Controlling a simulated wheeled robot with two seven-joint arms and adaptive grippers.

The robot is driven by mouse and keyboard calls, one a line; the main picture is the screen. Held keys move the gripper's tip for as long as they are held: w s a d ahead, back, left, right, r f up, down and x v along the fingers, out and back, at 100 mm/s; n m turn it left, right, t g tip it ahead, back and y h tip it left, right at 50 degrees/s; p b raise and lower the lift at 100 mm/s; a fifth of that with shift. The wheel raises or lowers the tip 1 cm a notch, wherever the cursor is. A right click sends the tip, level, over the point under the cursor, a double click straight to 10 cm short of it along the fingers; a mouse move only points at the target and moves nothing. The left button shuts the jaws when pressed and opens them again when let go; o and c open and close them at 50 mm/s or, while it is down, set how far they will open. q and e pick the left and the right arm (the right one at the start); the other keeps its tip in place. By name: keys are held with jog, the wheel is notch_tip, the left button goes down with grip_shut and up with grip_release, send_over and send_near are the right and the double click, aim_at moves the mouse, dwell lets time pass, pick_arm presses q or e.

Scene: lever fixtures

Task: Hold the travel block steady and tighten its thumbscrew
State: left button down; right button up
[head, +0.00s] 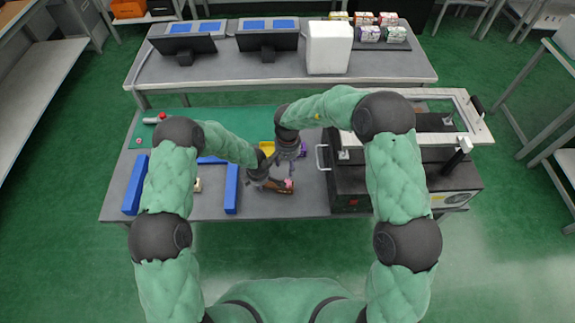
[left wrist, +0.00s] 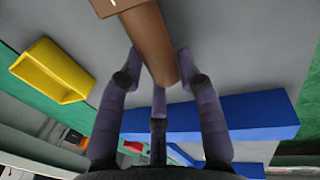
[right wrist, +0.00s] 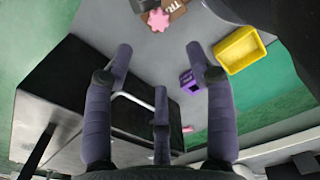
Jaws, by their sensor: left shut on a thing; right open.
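The travel block (head: 280,187) is a brown bar low over the grey table, near its front edge. A pink thumbscrew (head: 289,183) sits at its right end. My left gripper (head: 264,182) is shut on the block from the left. In the left wrist view the block (left wrist: 150,40) lies between the fingers (left wrist: 158,70). My right gripper (head: 290,153) is open and empty, above and behind the block. In the right wrist view the thumbscrew (right wrist: 158,20) and the lettered block end (right wrist: 178,9) lie beyond the fingertips (right wrist: 160,52), apart from them.
A yellow bin (right wrist: 239,48) and a small purple object (right wrist: 190,82) stand behind the block. A black machine (head: 345,195) with a light handle stands close on the right. Blue bars (head: 232,189) lie on the left. Bare grey table surrounds the block.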

jog(key=w+r+n+t, duration=0.35)
jog(key=w+t, duration=0.25)
jog(key=w, duration=0.6)
jog(key=w+a+r+n+t+y, duration=0.1)
jog(key=a+r+n+y, duration=0.1)
jog(key=a+n+y, duration=0.15)
jog(key=w+a+r+n+y, duration=0.2)
jog(key=a+r+n, duration=0.1)
jog(key=a+n, duration=0.2)
jog(key=n+g+h, duration=0.6)
jog(key=n+g, duration=0.1)
jog(key=n, duration=0.8)
send_over(287, 182)
notch_tip(287, 182, down, 10)
jog(key=shift+y, duration=0.25)
notch_tip(287, 182, down, 11)
jog(key=shift+r, duration=0.2)
